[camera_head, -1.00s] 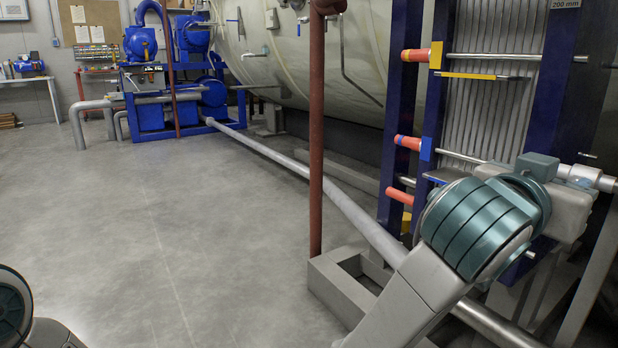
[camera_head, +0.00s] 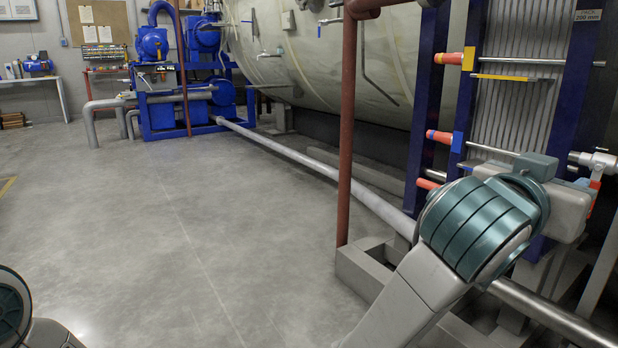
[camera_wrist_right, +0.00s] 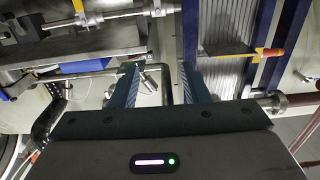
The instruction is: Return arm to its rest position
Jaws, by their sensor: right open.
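My right arm (camera_head: 455,245) comes in from the bottom right of the head view, bent at a teal-banded joint. Its grey wrist part (camera_head: 560,208) lies in front of the plate-stack frame. The fingers do not show clearly there. In the right wrist view my right gripper (camera_wrist_right: 160,70) is open, with two blue fingers apart. No object is held between them; pipes and fittings show behind. At the lower left of the head view only a rounded part of my left arm (camera_head: 12,308) shows; its gripper is out of view.
A blue plate-stack frame (camera_head: 425,105) with orange-handled rods (camera_head: 450,58) stands close behind my right arm. A red-brown post (camera_head: 347,140) rises from a grey floor frame (camera_head: 365,262). A long pipe (camera_head: 300,157) runs along the floor. The floor (camera_head: 150,220) at centre left is clear.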

